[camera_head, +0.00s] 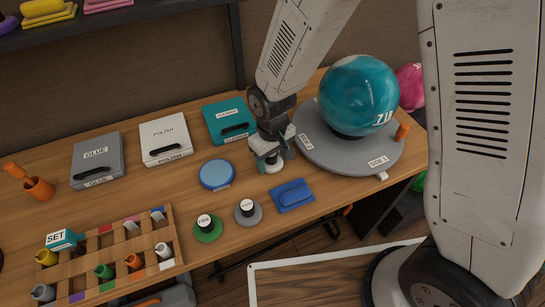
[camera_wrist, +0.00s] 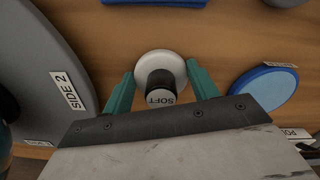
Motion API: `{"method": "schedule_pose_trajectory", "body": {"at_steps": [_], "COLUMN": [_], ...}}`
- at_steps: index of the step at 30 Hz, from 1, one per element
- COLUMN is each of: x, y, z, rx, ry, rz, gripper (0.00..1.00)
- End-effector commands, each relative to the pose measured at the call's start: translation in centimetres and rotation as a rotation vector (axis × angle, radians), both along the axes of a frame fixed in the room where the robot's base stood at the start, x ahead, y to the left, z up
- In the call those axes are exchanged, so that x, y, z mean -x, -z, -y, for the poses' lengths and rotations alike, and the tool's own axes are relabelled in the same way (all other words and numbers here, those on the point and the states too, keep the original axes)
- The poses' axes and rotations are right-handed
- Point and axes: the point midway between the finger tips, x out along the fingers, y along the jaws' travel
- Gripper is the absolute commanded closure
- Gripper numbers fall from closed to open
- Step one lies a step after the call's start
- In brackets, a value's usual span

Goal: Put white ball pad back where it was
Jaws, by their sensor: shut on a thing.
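The white ball pad (camera_head: 272,166) is a round white disc with a dark knob. In the wrist view the pad (camera_wrist: 160,63) shows its knob's cap, marked SOFT, between my teal fingers. My gripper (camera_head: 270,153) points down and is shut on the pad, left of the grey turntable. I cannot tell whether the pad touches the table. A green pad (camera_head: 207,228) and a grey pad (camera_head: 247,211) with dark knobs sit side by side at the table's front. Bare wood lies around them.
A blue round dish (camera_head: 217,174) and a blue block (camera_head: 291,194) are near my gripper. The turntable (camera_head: 310,135), labelled SIDE 2, bears a large teal ball (camera_head: 358,95). Cases line the back. A wooden rack (camera_head: 108,258) of bottles stands front left.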

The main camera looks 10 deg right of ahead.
Motion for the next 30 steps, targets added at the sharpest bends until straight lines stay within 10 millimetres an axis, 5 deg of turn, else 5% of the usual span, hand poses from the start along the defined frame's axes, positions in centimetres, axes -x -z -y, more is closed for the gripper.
{"method": "schedule_pose_trajectory", "body": {"at_steps": [9,10,12,23,30], "x": [0.0,0.0,0.0,-0.1,-0.1], "y": [0.3,0.3,0.2,-0.3,-4.6], "z": [0.0,0.0,0.0,0.0,-0.1], "rx": [0.0,-0.001,-0.001,-0.001,-0.004], "ry": [0.001,0.001,0.001,0.001,0.001], "rz": [0.0,0.001,0.001,0.002,0.006], "gripper": [0.59,0.35,0.19,0.19,0.19]}}
